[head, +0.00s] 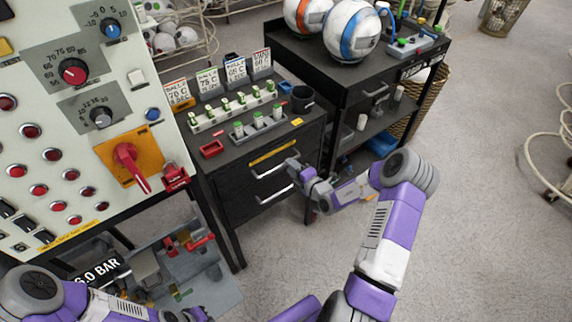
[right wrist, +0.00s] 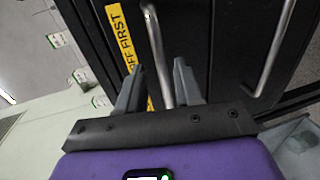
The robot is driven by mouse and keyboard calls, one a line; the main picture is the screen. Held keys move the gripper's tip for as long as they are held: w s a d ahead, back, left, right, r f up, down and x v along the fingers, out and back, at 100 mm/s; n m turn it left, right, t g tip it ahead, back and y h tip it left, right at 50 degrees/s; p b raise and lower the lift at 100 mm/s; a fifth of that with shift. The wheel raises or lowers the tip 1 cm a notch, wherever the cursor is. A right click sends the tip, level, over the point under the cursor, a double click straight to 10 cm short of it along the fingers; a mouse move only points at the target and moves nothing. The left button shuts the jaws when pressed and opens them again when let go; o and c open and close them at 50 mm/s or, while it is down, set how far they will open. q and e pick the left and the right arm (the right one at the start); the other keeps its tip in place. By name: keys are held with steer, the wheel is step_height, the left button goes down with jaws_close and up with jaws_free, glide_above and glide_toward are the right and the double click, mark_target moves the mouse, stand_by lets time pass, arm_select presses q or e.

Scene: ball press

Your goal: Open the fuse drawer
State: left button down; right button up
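The black fuse cabinet has an upper drawer (head: 258,165) with a yellow warning label (head: 273,153) and a silver bar handle (head: 270,172). The drawer front looks flush with the cabinet. My right gripper (head: 297,170) is at the right end of this handle. In the right wrist view, the open fingers (right wrist: 158,80) stand on either side of the upper handle (right wrist: 156,45), with the yellow label (right wrist: 120,38) beside it. Contact between fingers and handle cannot be told. Only part of my left arm shows at the bottom left; its gripper is out of frame.
A second handle (head: 274,194) sits below; it also shows in the right wrist view (right wrist: 272,50). A control panel (head: 70,130) is left, a black cart (head: 385,75) right. Floor in front is clear.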

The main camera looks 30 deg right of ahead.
steer(key=shift+b+x, duration=0.4)
steer(key=shift+x, duration=1.7)
jaws_close()
